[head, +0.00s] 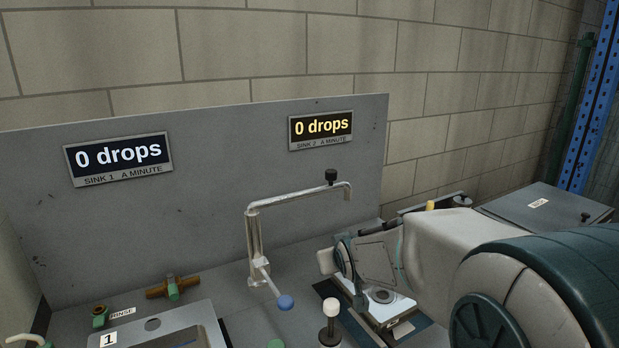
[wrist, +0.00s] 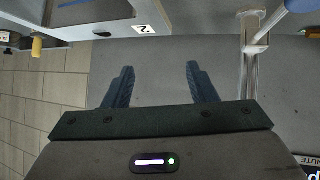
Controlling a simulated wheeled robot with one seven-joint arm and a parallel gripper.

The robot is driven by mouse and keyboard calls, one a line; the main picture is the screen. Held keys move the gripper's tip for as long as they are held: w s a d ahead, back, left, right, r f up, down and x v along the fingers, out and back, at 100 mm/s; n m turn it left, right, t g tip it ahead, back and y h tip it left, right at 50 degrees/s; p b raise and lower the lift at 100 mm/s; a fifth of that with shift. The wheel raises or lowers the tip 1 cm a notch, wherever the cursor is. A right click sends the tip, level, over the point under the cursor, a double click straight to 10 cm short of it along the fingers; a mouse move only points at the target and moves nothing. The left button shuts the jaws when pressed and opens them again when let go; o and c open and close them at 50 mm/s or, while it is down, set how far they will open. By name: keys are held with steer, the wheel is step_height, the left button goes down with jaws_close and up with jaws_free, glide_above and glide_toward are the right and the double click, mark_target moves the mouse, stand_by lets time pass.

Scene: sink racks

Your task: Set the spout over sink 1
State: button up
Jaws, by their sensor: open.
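The spout (head: 300,195) is a bent metal pipe on an upright post, with a black knob (head: 331,177) on top near its outlet. It points right, toward the sink 2 side, and its outlet hangs above and left of my arm. A lever with a blue ball (head: 285,302) sticks out from the post. Sink 1 (head: 185,330), marked with a 1, is at the lower left, partly cut off. Sink 2 (head: 395,305) is partly hidden by my arm. My gripper (wrist: 160,80) is open and empty; the post (wrist: 250,70) stands beside it in the wrist view.
A grey back panel carries the sink 1 display (head: 118,158) and the sink 2 display (head: 320,128), both reading 0 drops. A brown valve with a green part (head: 172,288) and a white-topped knob (head: 331,310) stand on the bench. A grey box (head: 545,212) is at the right.

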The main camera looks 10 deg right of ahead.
steer(key=w+d+r+t+y, duration=0.1)
steer(key=w+r+t, duration=0.2)
steer(key=w, duration=0.4)
steer(key=t+y+b, duration=0.1)
steer(key=t, duration=0.3)
glide_toward(329, 173)
steer(key=shift+m, duration=0.4)
steer(key=w, duration=0.4)
steer(key=w+f+p, duration=0.1)
steer(key=w, duration=0.4)
steer(key=w+p, duration=0.1)
steer(key=w, duration=0.3)
steer(key=shift+w+a+f, duration=0.25)
steer(key=shift+a+f, duration=0.1)
jaws_close()
steer(key=shift+d, duration=0.1)
